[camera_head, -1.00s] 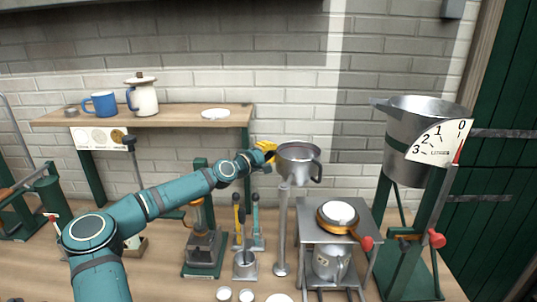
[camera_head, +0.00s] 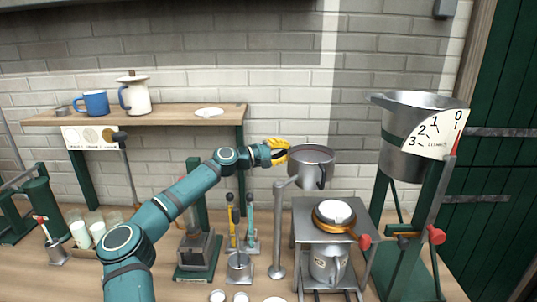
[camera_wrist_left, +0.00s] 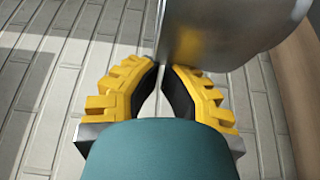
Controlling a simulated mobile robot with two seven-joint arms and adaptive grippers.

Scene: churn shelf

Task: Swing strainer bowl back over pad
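The grey metal strainer bowl (camera_head: 312,170) sits on an arm at the top of a thin upright post (camera_head: 277,235). It hangs left of and above a round white-topped disc with an orange rim (camera_head: 334,214), which looks like the pad, on a small metal stand (camera_head: 318,232). My left gripper (camera_head: 277,151), with yellow fingers, is at the bowl's left side. In the left wrist view its fingertips (camera_wrist_left: 162,68) come together with nothing visible between them, and the bowl (camera_wrist_left: 225,30) overlaps the right tip. Whether they touch is unclear. My right gripper is not in view.
A large metal hopper with a dial (camera_head: 435,135) stands at right on a green frame. A metal jug (camera_head: 328,264) is under the stand. Upright tools (camera_head: 240,228) stand below my left forearm. A wooden shelf (camera_head: 170,116) holds mugs behind it.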

